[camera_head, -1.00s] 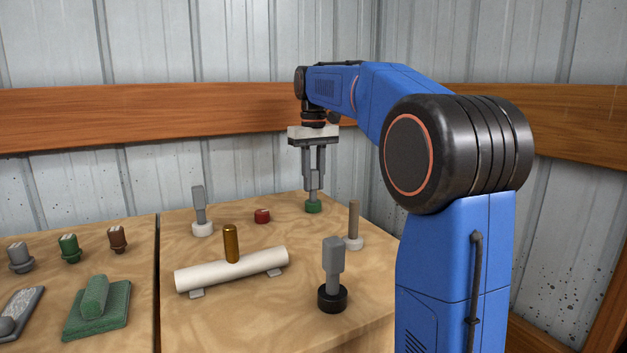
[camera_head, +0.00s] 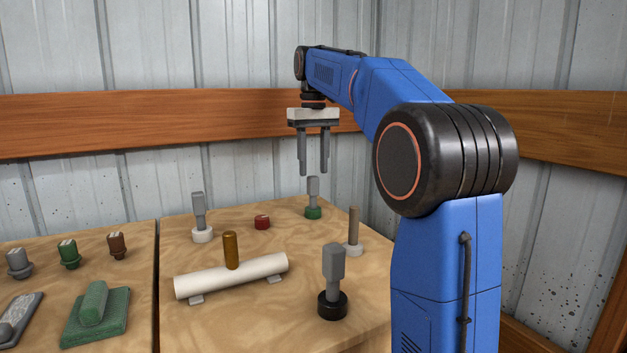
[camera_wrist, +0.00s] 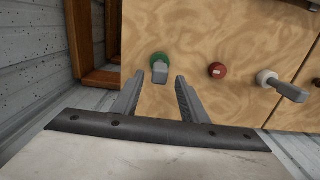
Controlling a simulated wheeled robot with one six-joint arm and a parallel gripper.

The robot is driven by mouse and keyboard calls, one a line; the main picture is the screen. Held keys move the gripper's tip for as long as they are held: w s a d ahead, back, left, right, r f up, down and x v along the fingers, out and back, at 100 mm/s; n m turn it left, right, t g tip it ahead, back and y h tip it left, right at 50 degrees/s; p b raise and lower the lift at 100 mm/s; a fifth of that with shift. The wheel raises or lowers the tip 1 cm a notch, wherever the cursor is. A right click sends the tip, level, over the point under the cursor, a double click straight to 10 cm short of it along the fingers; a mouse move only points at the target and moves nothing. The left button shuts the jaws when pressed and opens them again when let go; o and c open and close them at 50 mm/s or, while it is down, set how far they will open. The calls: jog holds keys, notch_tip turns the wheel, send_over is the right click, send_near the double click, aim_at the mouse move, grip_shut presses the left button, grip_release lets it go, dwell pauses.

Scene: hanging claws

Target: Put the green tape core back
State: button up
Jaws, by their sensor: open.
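A green round piece (camera_head: 313,213), which looks like the green tape core, sits at the back right of the wooden table around the foot of an upright grey post (camera_head: 313,187). In the wrist view the green piece (camera_wrist: 157,58) shows behind the grey post (camera_wrist: 160,74), just beyond the fingertips. My gripper (camera_head: 314,174) is open and empty, apart from the post and above it. Its two fingers (camera_wrist: 158,80) also show in the wrist view.
A red round piece (camera_head: 262,222) and a white-footed grey post (camera_head: 202,234) stand to the left. A brown post (camera_head: 354,225), a black-footed post (camera_head: 332,303) and a white cylinder (camera_head: 210,279) with a gold peg are nearer. A second table (camera_head: 138,270) holds several pieces.

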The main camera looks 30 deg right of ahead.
notch_tip(320, 180, up, 6)
jog(key=shift+f, duration=0.1)
dwell(0.7)
